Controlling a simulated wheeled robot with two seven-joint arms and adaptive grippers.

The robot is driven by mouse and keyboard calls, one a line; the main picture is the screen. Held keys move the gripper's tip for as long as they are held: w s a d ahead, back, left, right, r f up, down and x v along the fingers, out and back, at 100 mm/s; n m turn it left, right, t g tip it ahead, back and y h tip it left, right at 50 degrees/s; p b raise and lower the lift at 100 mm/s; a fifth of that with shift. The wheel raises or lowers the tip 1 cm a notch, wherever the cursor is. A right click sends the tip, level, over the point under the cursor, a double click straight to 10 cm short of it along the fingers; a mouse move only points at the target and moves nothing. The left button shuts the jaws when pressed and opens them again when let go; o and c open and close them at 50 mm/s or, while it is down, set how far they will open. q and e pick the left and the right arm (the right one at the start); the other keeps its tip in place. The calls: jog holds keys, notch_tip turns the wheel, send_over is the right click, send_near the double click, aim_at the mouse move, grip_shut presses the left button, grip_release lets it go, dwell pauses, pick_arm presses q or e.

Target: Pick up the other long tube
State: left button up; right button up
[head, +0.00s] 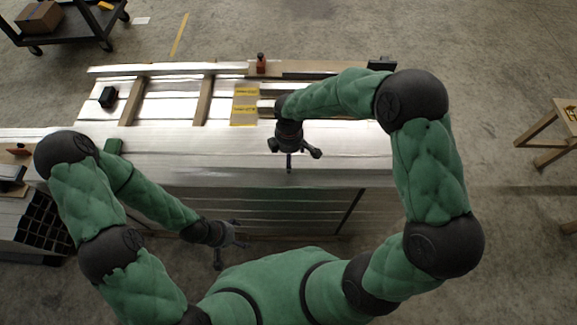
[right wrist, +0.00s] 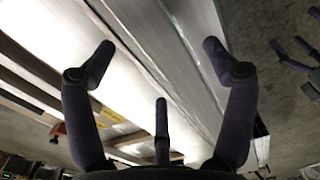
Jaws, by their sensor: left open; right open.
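Long silver aluminium lengths lie along the trailer top (head: 200,146); a thin long bar (head: 165,70) runs along its far edge. I cannot tell which length is the other long tube. My right gripper (head: 293,155) is open and empty, its fingers pointing down over the near part of the aluminium. In the right wrist view its spread fingers (right wrist: 160,62) stand over pale metal strips (right wrist: 150,35) with nothing between them; contact cannot be told. My left gripper (head: 230,245) is open and empty, low in front of the trailer's near side, away from the metal on top.
Wooden battens (head: 203,100) cross the trailer top, with yellow-labelled pieces (head: 245,105) beside them. A red object (head: 261,65) and a black block (head: 108,97) sit there too. A dark cart (head: 70,25) stands far left, a wooden stand (head: 550,135) right.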

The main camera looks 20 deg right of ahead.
notch_tip(320, 180, down, 4)
jog(key=shift+a+r+b, duration=0.1)
jog(key=shift+b, duration=0.5)
jog(key=shift+r, duration=0.1)
grip_shut()
jog(key=shift+w+r, duration=0.1)
